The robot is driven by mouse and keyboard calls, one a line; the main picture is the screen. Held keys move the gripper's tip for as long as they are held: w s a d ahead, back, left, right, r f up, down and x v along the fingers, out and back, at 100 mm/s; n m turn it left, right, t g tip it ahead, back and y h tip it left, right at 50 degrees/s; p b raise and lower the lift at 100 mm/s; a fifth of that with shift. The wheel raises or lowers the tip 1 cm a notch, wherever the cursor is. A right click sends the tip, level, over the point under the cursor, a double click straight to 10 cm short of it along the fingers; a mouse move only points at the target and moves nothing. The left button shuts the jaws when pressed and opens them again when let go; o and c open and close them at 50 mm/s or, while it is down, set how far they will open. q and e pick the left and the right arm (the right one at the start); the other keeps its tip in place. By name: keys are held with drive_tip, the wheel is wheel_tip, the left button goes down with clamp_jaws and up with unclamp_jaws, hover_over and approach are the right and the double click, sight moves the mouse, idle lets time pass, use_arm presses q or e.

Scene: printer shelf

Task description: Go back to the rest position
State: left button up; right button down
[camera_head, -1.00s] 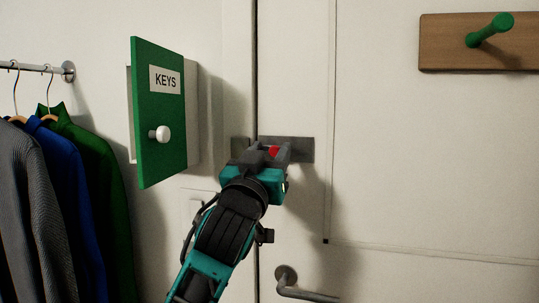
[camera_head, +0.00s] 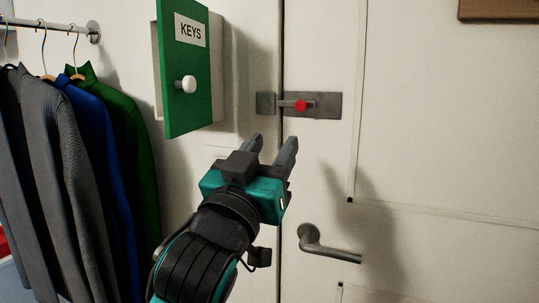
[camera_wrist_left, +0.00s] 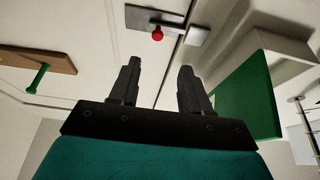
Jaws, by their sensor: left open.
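My left gripper (camera_head: 272,148) is open and empty in the head view, in front of the door and below the sliding latch. Its two fingers also show apart in the left wrist view (camera_wrist_left: 158,80), with nothing between them. The latch (camera_head: 327,105) is a grey metal plate with a bolt and a red knob (camera_head: 300,106). The red knob also shows at the top of the left wrist view (camera_wrist_left: 157,34), apart from the fingers. My right gripper is in neither view.
A green key cabinet door (camera_head: 187,75) labelled KEYS stands ajar with a white knob (camera_head: 187,84). A door handle (camera_head: 325,246) is lower right of my gripper. Jackets (camera_head: 60,150) hang from a rail at left. A wooden peg board (camera_head: 498,9) is at the upper right.

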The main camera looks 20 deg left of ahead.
use_arm(q)
drive_tip(key=shift+f, duration=0.15)
idle(0.3)
wheel_tip(320, 180, down, 29)
drive_tip(key=m+g+h, duration=0.1)
drive_tip(key=m+g, duration=0.1)
drive_tip(key=g, duration=0.5)
drive_tip(key=s+f+g, duration=0.2)
drive_tip(key=s+f, duration=0.5)
drive_tip(key=f, duration=0.4)
drive_tip(key=s+a+f+g, duration=0.1)
drive_tip(key=s+f+g, duration=0.1)
drive_tip(key=s+f, duration=0.6)
wheel_tip(320, 180, down, 4)
drive_tip(key=shift+a+r+g, duration=0.1)
drive_tip(key=shift+a+g, duration=0.1)
drive_tip(key=shift+g, duration=0.1)
